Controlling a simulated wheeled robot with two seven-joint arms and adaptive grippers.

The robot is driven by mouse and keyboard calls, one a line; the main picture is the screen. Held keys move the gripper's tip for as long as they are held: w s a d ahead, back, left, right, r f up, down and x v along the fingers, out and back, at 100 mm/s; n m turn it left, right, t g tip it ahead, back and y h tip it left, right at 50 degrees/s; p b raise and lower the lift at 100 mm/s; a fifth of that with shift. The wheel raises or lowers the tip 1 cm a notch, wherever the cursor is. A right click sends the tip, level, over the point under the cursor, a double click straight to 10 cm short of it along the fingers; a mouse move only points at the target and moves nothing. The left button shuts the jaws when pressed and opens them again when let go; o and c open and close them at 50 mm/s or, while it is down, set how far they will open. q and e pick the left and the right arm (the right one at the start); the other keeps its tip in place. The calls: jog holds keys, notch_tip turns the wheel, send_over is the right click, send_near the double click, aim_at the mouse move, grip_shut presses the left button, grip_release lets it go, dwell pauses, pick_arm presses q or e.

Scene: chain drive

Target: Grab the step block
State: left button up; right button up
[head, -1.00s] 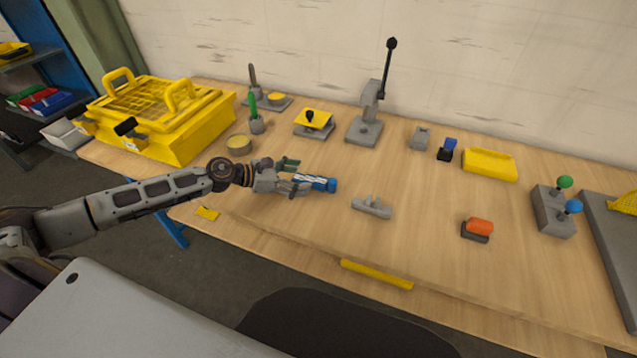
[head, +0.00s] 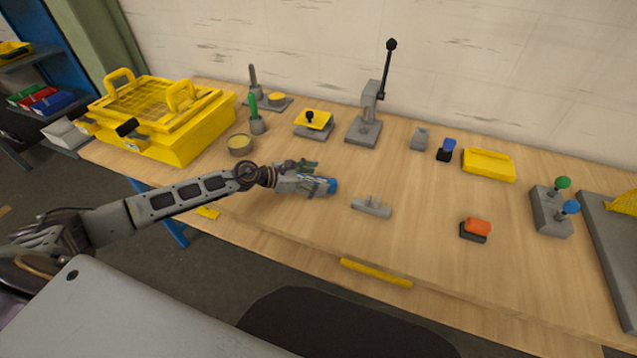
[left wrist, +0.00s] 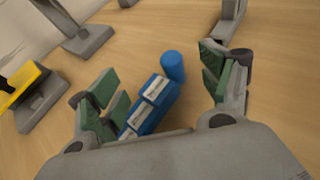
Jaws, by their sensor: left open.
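The step block is a blue piece with pale labelled faces and a round blue end; in the head view only its blue end (head: 332,186) shows clearly beyond my fingers. In the left wrist view the step block (left wrist: 150,105) lies on the table between the green-padded fingers. My left gripper (head: 312,176) is open around it, and a gap shows on the right side in the left wrist view (left wrist: 160,78). The near end of the block is hidden by the gripper body. My right gripper is not in view.
A grey bracket (head: 371,207) lies just right of the gripper. Behind stand a yellow-topped fixture (head: 314,121), a lever press (head: 366,127) and a round tin (head: 240,145). A yellow crate (head: 165,120) is at the left. The table front is mostly clear.

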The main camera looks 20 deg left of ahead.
aim_at(330, 180)
pick_arm(q)
jog(key=shift+w+d+f, duration=0.1)
jog(key=shift+d, duration=0.05)
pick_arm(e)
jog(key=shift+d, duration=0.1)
pick_arm(q)
jog(key=shift+d, duration=0.1)
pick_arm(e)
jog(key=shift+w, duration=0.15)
pick_arm(q)
jog(key=shift+w+d+f, duration=0.1)
jog(key=shift+w, duration=0.1)
jog(key=shift+w+d+f, duration=0.3)
jog(key=shift+d, duration=0.1)
jog(key=shift+p+x, duration=0.35)
jog(key=shift+x, duration=1.35)
jog(key=shift+a+f, duration=0.1)
jog(key=shift+f, duration=0.05)
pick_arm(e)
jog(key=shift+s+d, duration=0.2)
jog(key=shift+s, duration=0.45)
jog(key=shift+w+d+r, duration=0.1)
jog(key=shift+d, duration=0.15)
